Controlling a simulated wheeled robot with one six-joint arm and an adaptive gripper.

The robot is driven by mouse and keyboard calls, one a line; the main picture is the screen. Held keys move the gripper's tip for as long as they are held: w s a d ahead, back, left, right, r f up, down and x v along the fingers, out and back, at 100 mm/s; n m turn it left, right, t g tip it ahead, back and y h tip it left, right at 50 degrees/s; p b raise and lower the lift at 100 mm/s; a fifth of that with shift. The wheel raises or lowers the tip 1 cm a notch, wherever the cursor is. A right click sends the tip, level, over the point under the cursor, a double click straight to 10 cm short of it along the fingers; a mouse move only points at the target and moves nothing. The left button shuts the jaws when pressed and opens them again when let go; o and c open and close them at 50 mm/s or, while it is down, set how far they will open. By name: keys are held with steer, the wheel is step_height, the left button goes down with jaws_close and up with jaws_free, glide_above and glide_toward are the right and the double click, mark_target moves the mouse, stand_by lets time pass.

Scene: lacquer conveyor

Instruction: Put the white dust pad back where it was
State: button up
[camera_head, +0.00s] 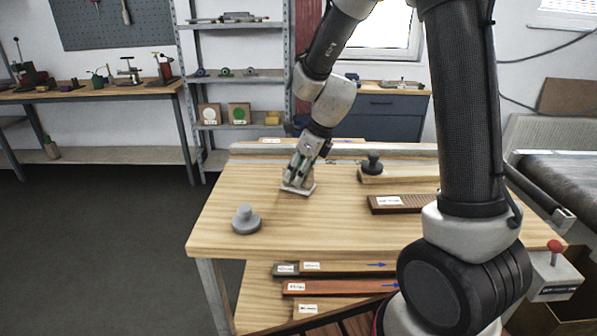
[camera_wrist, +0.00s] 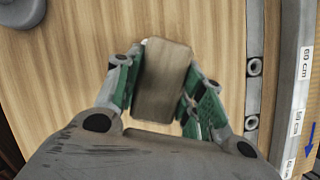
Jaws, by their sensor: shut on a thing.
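My gripper (camera_head: 298,178) is low over the wooden table, shut on the white dust pad (camera_head: 307,189). The pad's pale, flat base shows under and beside the fingers in the head view, at or close to the tabletop; I cannot tell whether it touches. In the wrist view, my gripper (camera_wrist: 161,85) has its green-lined fingers on both sides of a wood-coloured block (camera_wrist: 163,78), which looks like the pad's grip. Only a sliver of white shows at the block's far left corner there. The fingers hide much of the pad in the head view.
A grey round-knobbed piece (camera_head: 246,221) stands at the table's front left. A dark-knobbed wooden block (camera_head: 373,168) stands at the back right, and a labelled brown strip (camera_head: 402,204) lies nearer. A metal rail (camera_head: 262,150) edges the back. The tabletop between them is bare.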

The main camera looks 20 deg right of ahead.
steer(key=shift+f, duration=0.15)
steer(key=o, duration=1)
steer(key=shift+c, duration=0.2)
steer(key=v, duration=1.2)
steer(key=s+d+r+n+h, duration=0.1)
steer(key=s+d+n, duration=0.2)
steer(key=s+n, duration=0.4)
steer(key=s+d+r+n+h, duration=0.1)
steer(key=s+d+n, duration=0.3)
steer(key=s+n, duration=0.4)
steer(key=s+d+r+n+t+h, duration=0.1)
steer(key=s+d+r+n, duration=0.2)
steer(key=s+n, duration=0.5)
steer(key=shift+s+d+r+n, duration=0.2)
steer(key=shift+d+n, duration=0.5)
steer(key=shift+n, duration=0.8)
